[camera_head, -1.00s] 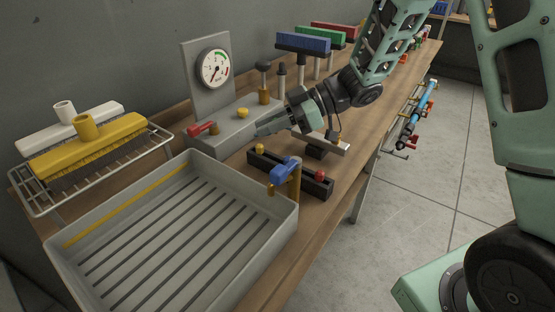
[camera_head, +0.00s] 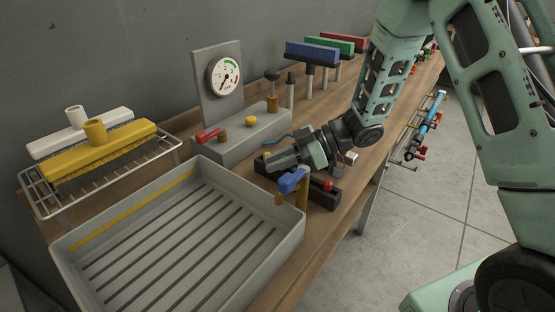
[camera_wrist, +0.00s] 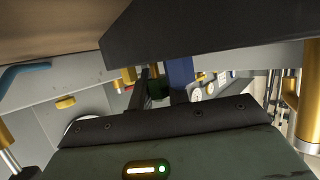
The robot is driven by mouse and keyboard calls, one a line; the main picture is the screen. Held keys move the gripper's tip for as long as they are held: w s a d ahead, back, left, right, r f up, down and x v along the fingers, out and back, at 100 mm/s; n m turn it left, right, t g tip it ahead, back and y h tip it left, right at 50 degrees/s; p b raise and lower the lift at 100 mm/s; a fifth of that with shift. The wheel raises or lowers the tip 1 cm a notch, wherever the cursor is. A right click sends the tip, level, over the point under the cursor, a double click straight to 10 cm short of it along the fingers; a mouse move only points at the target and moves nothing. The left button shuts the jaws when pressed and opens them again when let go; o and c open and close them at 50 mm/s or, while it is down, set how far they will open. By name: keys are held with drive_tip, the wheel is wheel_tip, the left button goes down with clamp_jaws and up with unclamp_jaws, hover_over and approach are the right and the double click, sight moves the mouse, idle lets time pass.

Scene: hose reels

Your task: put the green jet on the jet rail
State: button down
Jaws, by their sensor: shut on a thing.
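My gripper (camera_head: 274,165) is low over the dark jet rail (camera_head: 323,198), its fingers pointing left. In the wrist view it is shut on a small dark green piece (camera_wrist: 157,88), which I take as the green jet; the head view hides it. The rail holds a red jet (camera_head: 328,185) towards its right end and a yellow jet (camera_head: 267,156) at its left end, partly hidden by the gripper. I cannot tell whether the green jet touches the rail.
A blue-handled tap (camera_head: 292,180) on a brass post stands close in front of the gripper. A grey slatted tray (camera_head: 175,240) lies to the left. Behind stands a grey block (camera_head: 262,133) with a gauge (camera_head: 225,77). Brushes lie on a wire rack (camera_head: 170,165).

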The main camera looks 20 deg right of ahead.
drive_tip(key=shift+f, duration=0.45)
drive_tip(key=c, duration=1.6)
unclamp_jaws()
drive_tip(key=shift+s, duration=0.1)
